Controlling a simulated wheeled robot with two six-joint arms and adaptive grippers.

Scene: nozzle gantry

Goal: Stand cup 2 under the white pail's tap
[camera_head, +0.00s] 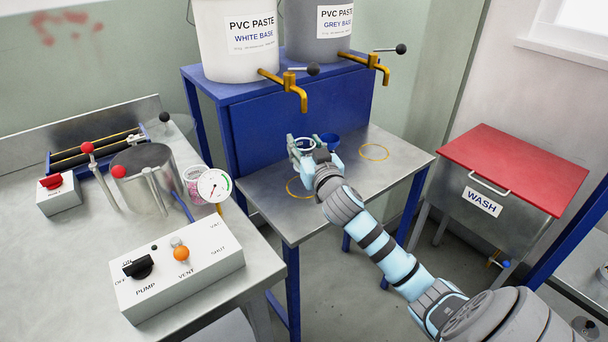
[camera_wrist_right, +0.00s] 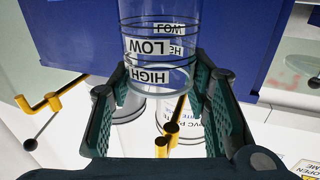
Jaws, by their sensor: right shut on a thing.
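My right gripper (camera_head: 302,147) is shut on a clear cup (camera_wrist_right: 155,45), also at its fingertips (camera_wrist_right: 152,82) in the right wrist view. The cup has LOW and HIGH marks; I cannot read a cup number. In the head view its rim shows between the fingers, above the small steel table's back part. The white pail (camera_head: 223,55) stands on the blue stand, and its yellow tap (camera_head: 290,85) is above and left of the gripper. A yellow ring (camera_head: 298,188) on the table is partly hidden by my arm. My left gripper is not in view.
A grey pail (camera_head: 318,40) with its own tap (camera_head: 374,65) stands beside the white one. A blue round thing (camera_head: 330,141) is close right of the gripper. Another yellow ring (camera_head: 374,152) is empty. A pump box (camera_head: 178,268) and red-lidded wash bin (camera_head: 513,168) flank the table.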

